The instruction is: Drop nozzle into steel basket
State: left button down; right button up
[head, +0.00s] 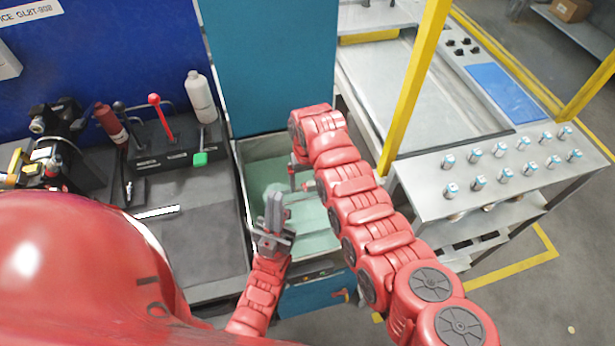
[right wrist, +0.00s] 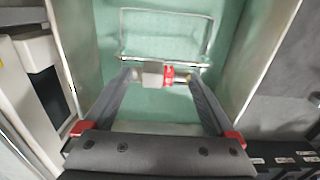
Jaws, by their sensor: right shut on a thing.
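In the right wrist view my right gripper (right wrist: 160,78) is shut on a small grey piece with a red band, which I take to be the nozzle (right wrist: 153,79). It lies crosswise between the two fingertips. The thin wire frame of the steel basket (right wrist: 165,11) shows just beyond it, over a pale green tank floor. I cannot tell the height of the nozzle above the basket. In the head view my right gripper (head: 299,178) is partly hidden by its own arm, over the tank. My left gripper (head: 275,205) has its fingers together, with nothing visible between them.
The tank (head: 243,190) has raised pale walls around the basket. A black block with levers (head: 165,145), a white bottle (head: 201,97) and a red bottle (head: 110,123) stand at left. A yellow post (head: 413,85) and a steel table (head: 500,190) with several small cylinders are at right.

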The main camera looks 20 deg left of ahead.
aim_at(308, 183)
notch_tip(308, 183, down, 2)
jog(key=shift+w+a+f+b, duration=0.1)
jog(key=shift+f+b, duration=0.05)
jog(key=shift+b, duration=0.2)
jog(key=o, duration=1.3)
jog(key=shift+c, duration=0.2)
notch_tip(308, 183, up, 4)
jog(key=shift+r+b, duration=0.1)
jog(key=shift+b, duration=1)
notch_tip(308, 183, up, 13)
jog(key=shift+r+b, duration=0.15)
jog(key=shift+b, duration=0.2)
